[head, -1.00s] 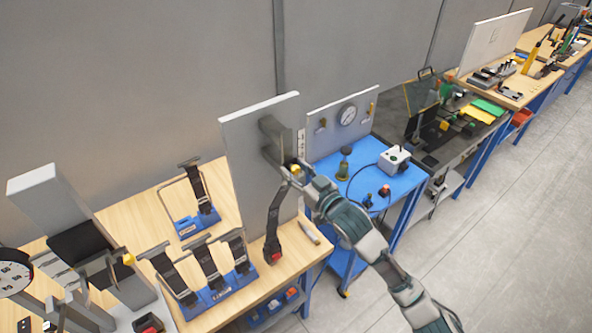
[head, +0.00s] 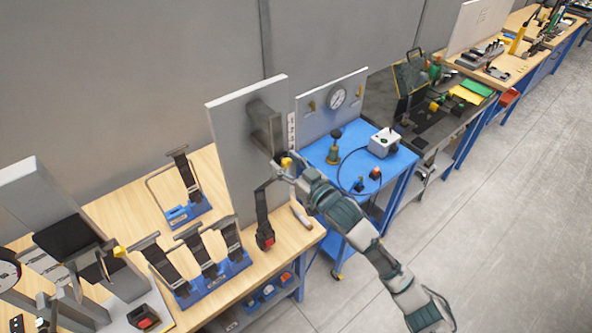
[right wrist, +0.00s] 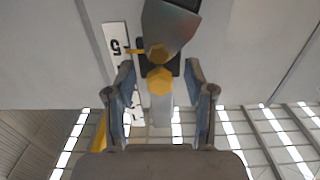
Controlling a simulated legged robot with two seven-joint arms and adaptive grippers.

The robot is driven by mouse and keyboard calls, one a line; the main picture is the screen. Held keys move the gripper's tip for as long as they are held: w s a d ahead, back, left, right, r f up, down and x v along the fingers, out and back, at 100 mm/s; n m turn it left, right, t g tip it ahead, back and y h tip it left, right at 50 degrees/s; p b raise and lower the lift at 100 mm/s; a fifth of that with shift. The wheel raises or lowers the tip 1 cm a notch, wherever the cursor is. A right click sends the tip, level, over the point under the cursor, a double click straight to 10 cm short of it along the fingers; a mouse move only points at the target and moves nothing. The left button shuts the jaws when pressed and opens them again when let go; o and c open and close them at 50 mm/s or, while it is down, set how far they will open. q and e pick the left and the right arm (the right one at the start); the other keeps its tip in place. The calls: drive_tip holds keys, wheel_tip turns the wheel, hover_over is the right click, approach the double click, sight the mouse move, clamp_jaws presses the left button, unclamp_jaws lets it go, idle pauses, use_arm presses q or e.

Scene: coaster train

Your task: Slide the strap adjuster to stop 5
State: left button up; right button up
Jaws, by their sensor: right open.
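The strap adjuster is a grey block (head: 265,125) on the face of an upright grey panel (head: 228,130), with a yellow knob (head: 286,162) at its lower end. In the right wrist view the yellow hexagonal knob (right wrist: 159,80) appears between my open fingers, with gaps on both sides. I cannot tell how deep it sits. A white scale strip (right wrist: 117,50) shows a "5", and a thin yellow pointer (right wrist: 134,51) lies across the strip beside that figure. My right gripper (head: 281,168) is at the knob. My left gripper is not in view.
A dark strap (head: 262,210) with a red-buttoned buckle hangs below the panel. Blue strap stands (head: 213,280) sit on the wooden bench at left. A blue cart (head: 345,165) with a gauge board stands close on the right. Grey floor (head: 500,240) is clear at right.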

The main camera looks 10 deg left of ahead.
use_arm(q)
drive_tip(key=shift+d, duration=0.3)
use_arm(e)
drive_tip(key=v, duration=1.1)
drive_tip(key=shift+d, duration=0.3)
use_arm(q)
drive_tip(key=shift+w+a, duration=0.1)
use_arm(e)
drive_tip(key=shift+a, duration=0.25)
drive_tip(key=shift+d, duration=0.1)
